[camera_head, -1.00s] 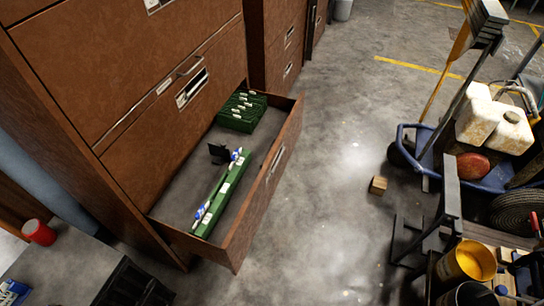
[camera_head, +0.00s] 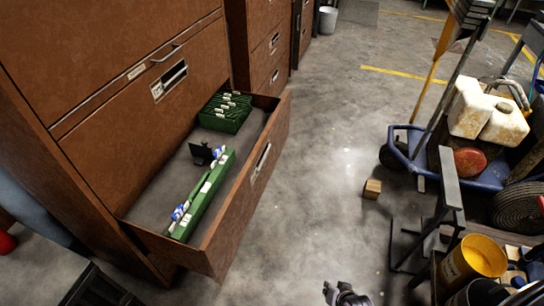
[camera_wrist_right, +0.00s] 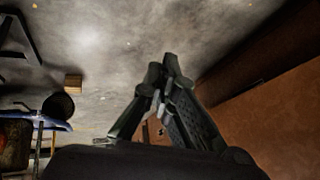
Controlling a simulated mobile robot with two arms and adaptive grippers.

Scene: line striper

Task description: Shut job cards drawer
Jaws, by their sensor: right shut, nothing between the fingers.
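The open drawer (camera_head: 255,185) juts out from the brown cabinet (camera_head: 60,60). Inside it are a green file block with tabs (camera_head: 226,112), a long green file row (camera_head: 203,198) and a small black divider (camera_head: 201,153). Its front has a metal label and pull (camera_head: 262,162). My right gripper (camera_head: 330,290) is at the bottom edge of the head view, out in front of the drawer and apart from it. In the right wrist view its fingers (camera_wrist_right: 167,70) are shut and empty, with a brown panel (camera_wrist_right: 275,120) on the right. My left gripper is out of view.
A blue cart (camera_head: 405,150) with white jugs (camera_head: 487,112) stands at the right. A yellow bucket (camera_head: 475,262) and black metal stands are at the lower right. A small wooden block (camera_head: 372,188) lies on the floor. Concrete floor (camera_head: 320,150) is free before the drawer.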

